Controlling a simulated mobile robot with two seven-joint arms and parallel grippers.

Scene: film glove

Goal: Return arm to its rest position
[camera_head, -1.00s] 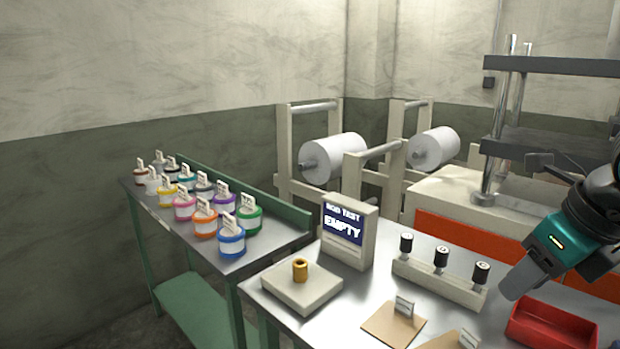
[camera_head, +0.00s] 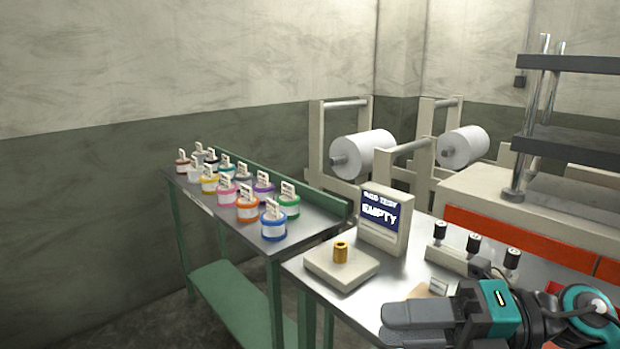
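My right gripper (camera_head: 384,325) is low at the right of the head view, over the front of the metal table (camera_head: 335,304). Its teal and black wrist lies to the right and its grey fingers point left. The two fingers lie close together with no clear gap, and I see nothing between them. My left arm and gripper are out of view.
A beige pad with a brass piece (camera_head: 341,252) and a display reading EMPTY (camera_head: 380,215) stand on the table. Black-knobbed pieces (camera_head: 473,243) stand behind my wrist. A green bench (camera_head: 240,239) at left holds several coloured tubs. A press (camera_head: 575,144) stands back right.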

